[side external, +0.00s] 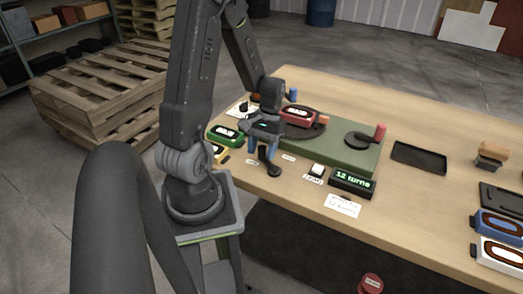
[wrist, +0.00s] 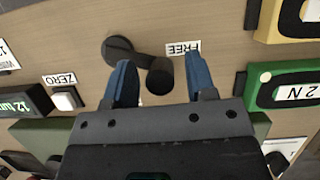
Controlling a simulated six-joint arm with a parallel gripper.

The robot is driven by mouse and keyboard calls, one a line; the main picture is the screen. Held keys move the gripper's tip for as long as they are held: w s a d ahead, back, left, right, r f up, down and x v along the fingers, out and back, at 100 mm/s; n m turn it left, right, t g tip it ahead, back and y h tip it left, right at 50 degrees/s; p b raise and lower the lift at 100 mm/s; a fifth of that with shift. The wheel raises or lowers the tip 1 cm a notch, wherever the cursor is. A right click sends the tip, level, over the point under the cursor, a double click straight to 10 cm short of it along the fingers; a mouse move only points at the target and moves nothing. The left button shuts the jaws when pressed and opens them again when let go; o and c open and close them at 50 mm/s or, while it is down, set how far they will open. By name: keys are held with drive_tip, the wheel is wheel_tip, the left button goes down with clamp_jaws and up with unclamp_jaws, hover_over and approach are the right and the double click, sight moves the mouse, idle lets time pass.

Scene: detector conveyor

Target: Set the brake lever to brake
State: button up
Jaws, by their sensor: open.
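The black brake lever (wrist: 119,47) has a round pivot and a short arm ending in a dark knob (wrist: 160,77). The knob lies toward the side of the white FREE label (wrist: 183,49). In the side view the lever (side external: 271,170) is near the table's front edge. My gripper (wrist: 159,61) is open over it, with one blue finger on each side of the knob. I cannot tell whether either finger touches it. My gripper also shows in the side view (side external: 262,146), low over the table. No BRAKE label is readable.
A green-and-black detector (wrist: 285,88) and a yellow one (wrist: 290,20) lie beside the lever. A ZERO button (wrist: 66,98) and a "12 turns" display (side external: 352,181) are on the other side. A turntable with a red detector (side external: 297,116) and a red-handled crank (side external: 379,132) stand behind.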

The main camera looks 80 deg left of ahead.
drive_tip(key=shift+s+d+f, duration=0.1)
drive_tip(key=shift+f, duration=0.15)
drive_tip(key=c, duration=0.9)
